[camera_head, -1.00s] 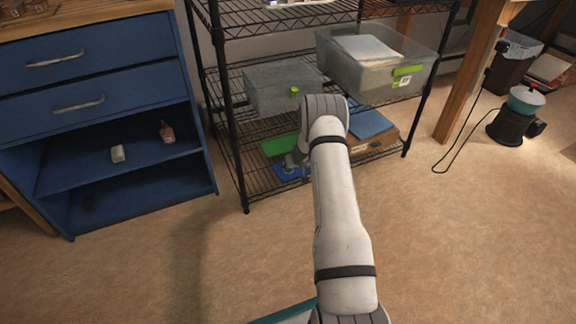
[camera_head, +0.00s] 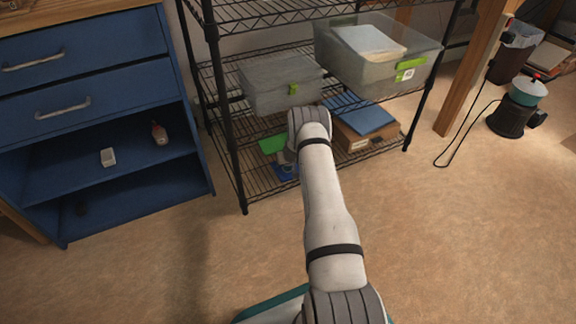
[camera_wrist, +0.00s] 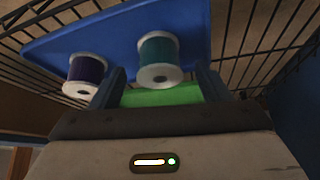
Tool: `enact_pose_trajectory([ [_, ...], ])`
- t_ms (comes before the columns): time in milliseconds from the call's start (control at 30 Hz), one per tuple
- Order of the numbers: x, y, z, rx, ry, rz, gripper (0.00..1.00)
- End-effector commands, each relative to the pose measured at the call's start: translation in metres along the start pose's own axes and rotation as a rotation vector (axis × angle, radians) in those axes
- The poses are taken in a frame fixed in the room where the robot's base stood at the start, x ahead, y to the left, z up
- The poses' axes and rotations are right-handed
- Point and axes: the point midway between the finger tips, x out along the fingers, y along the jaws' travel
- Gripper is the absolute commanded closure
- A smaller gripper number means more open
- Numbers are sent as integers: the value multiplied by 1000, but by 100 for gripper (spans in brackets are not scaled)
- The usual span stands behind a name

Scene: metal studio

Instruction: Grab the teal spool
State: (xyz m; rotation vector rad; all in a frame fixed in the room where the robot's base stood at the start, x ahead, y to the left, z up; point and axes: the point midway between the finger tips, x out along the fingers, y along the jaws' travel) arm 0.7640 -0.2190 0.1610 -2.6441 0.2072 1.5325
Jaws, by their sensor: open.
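In the wrist view the teal spool (camera_wrist: 159,58), with white flanges, stands on a blue mat (camera_wrist: 75,35). My gripper (camera_wrist: 163,76) is open, one finger on each side below the spool in the picture. The spool lines up with the gap between the fingers; I cannot tell whether it is between them. A dark purple spool (camera_wrist: 86,77) stands just left of the left finger. In the head view my arm hides most of my gripper and the spools at the lower wire shelf; part of the blue mat (camera_head: 285,172) shows.
A green flat thing (camera_wrist: 160,96) shows between the fingers. The wire rack's front post (camera_head: 232,150) is left of my arm. A box with a blue lid (camera_head: 362,117) is on the right, with clear bins (camera_head: 280,88) above. The floor in front is clear.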

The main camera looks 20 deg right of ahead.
Motion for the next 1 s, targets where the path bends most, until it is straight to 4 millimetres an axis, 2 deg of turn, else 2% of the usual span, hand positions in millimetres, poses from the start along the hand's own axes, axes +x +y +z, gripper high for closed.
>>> enact_pose_trajectory([
  [33, 8, 0, 2, -1, 0, 0, 30],
  [200, 22, 0, 2, 0, 1, 0, 30],
  [567, 26, 1, 0, 3, 0, 1, 30],
  [1000, 26, 2, 1, 3, 0, 1, 64],
])
